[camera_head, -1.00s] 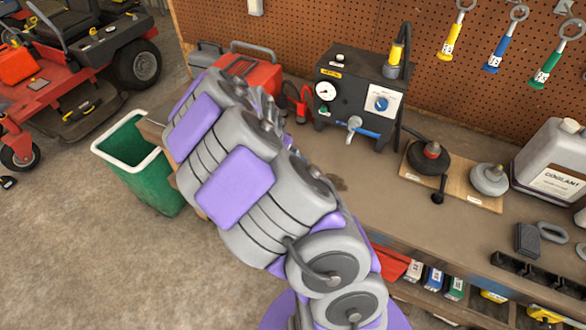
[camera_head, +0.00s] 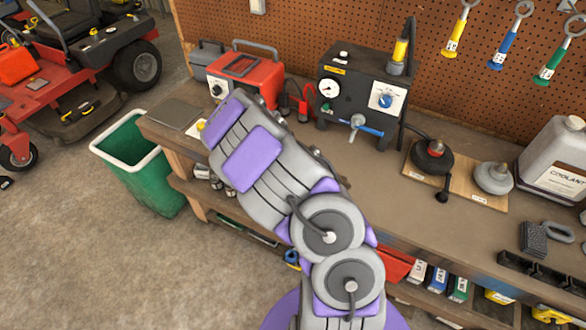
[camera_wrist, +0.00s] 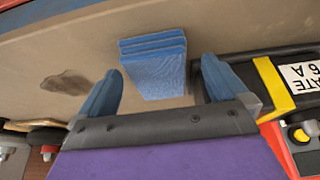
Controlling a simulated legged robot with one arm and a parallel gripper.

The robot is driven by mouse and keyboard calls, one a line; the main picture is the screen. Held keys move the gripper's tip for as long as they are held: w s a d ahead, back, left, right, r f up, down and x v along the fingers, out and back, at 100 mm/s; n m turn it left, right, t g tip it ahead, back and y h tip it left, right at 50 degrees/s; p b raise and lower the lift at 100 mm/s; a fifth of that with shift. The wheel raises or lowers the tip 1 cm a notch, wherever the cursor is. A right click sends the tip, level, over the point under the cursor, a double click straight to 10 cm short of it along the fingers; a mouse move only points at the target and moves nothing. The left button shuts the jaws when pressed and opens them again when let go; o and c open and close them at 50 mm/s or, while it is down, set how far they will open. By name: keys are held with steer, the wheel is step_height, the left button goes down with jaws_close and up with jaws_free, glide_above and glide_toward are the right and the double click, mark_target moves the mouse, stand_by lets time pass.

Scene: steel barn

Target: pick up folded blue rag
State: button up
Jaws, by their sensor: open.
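The folded blue rag (camera_wrist: 154,65) shows in the wrist view as a small layered stack lying on the brown bench top (camera_wrist: 40,60). My gripper (camera_wrist: 160,82) is open, with its two blue fingers apart on the left and right of the rag in that view. The rag appears between and beyond the fingertips, and nothing is held. I cannot tell how far the fingers are from it. In the head view my arm hides the rag and the gripper.
A black box with a yellow stripe (camera_wrist: 275,85) is close by the right finger. A dark stain (camera_wrist: 66,82) marks the bench at left. In the head view, a red charger (camera_head: 245,80), black gauge unit (camera_head: 352,100) and green bin (camera_head: 140,165) stand around my arm.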

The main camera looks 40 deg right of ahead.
steer(key=shift+w+d+f, duration=0.15)
steer(key=shift+d+f, duration=0.05)
steer(key=shift+f, duration=0.3)
steer(key=shift+d, duration=0.45)
steer(key=shift+c, duration=0.2)
steer(key=shift+a, duration=0.2)
steer(key=c, duration=0.6)
steer(key=shift+d, duration=0.1)
steer(key=c, duration=0.4)
steer(key=shift+r, duration=0.5)
steer(key=r, duration=0.1)
steer(key=s+r+p, duration=0.1)
steer(key=shift+r, duration=0.3)
steer(key=s+d, duration=0.1)
steer(key=s, duration=0.4)
steer(key=s+d+r+p, duration=0.1)
steer(key=s, duration=0.4)
steer(key=s+d, duration=0.1)
steer(key=s, duration=0.3)
steer(key=shift+s+d+r+p, duration=0.15)
steer(key=shift+s+d+p, duration=0.05)
steer(key=shift+s+p, duration=0.2)
steer(key=shift+c, duration=0.6)
